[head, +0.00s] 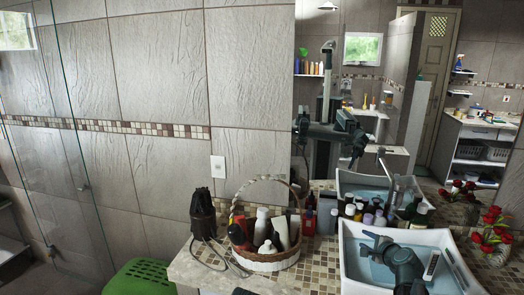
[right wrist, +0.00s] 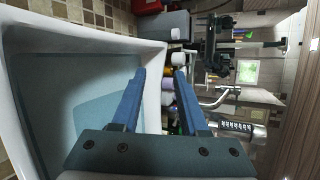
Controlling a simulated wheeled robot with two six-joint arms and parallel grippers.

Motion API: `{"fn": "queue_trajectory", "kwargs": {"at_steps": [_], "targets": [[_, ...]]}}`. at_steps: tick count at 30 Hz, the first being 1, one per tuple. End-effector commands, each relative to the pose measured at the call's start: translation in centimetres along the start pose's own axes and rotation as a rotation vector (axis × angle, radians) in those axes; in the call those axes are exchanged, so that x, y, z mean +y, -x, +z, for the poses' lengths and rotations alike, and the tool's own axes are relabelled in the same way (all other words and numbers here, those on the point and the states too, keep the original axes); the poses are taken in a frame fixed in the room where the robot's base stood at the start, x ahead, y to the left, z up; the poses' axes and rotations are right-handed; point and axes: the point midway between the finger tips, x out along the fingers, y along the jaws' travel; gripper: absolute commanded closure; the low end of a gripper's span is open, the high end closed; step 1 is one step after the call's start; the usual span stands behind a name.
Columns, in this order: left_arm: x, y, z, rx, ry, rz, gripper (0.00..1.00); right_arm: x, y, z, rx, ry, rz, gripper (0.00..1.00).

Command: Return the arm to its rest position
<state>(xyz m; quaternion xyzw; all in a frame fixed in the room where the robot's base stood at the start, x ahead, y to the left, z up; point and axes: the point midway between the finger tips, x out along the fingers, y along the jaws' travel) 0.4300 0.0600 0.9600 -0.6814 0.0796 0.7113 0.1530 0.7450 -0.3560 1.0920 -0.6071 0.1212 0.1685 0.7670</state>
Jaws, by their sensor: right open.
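My right gripper (head: 376,243) is over the white sink (head: 352,285) in the head view, its fingers pointing left. In the right wrist view its two blue fingers (right wrist: 160,74) are apart with nothing between them, so it is open and empty. The sink basin (right wrist: 70,50) fills the left of that view. My left gripper does not show in the head view.
A wicker basket of bottles (head: 268,262) stands left of the sink. Several small bottles (head: 375,216) crowd the sink's back edge, below a mirror that reflects me. Red flowers (head: 494,233) stand at the right. A green basket (head: 146,277) is lower left.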

Motion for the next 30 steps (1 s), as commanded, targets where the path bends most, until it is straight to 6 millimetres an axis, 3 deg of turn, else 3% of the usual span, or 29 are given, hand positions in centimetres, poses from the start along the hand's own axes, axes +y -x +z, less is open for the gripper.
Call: {"fn": "queue_trajectory", "kwargs": {"at_steps": [5,8,11,15,18,21,25,30], "targets": [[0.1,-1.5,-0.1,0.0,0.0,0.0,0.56,6.7,-0.7,7.8,-0.127,0.26,0.17,0.56],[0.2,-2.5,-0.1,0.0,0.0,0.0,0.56,12.0,-0.2,12.9,-0.231,0.474,0.3,0.56],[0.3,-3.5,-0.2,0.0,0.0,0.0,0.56,17.7,1.3,17.4,-0.345,0.707,0.436,0.56],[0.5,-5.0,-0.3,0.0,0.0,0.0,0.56,25.9,5.2,22.2,-0.525,1.059,0.637,0.56],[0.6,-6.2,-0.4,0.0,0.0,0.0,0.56,31.1,8.8,24.1,-0.654,1.315,0.784,0.56],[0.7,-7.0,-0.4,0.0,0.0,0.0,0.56,34.5,12.2,24.7,-0.761,1.522,0.911,0.56],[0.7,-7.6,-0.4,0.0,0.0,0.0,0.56,36.9,15.3,24.7,-0.854,1.7,1.032,0.56],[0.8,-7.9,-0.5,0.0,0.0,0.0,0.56,37.7,17.1,24.5,-0.904,1.799,1.105,0.56]]}}
